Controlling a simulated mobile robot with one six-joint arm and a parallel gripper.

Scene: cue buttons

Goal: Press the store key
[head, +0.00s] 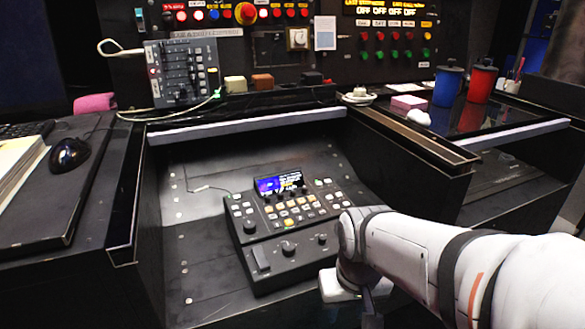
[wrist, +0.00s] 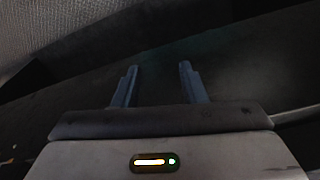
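A black control panel (head: 262,252) lies on the sloped dark desk surface in the middle of the head view. It has a small lit screen (head: 280,184), rows of small keys (head: 288,213), some of them lit, and several knobs. The key labels are too small to read, so I cannot tell which one is the store key. My arm comes in from the right, over the panel's lower right side. My gripper (wrist: 159,68) shows in the wrist view with its two fingers apart and nothing between them. Only a dark, blurred surface lies beyond them; the panel is not recognisable there.
A grey slider box (head: 182,72) stands upright at the back left. Blue (head: 447,84) and red (head: 481,81) cups stand at the back right. A black mouse (head: 69,154) lies at the left. Raised desk edges border the panel's recess; bare surface lies left of the panel.

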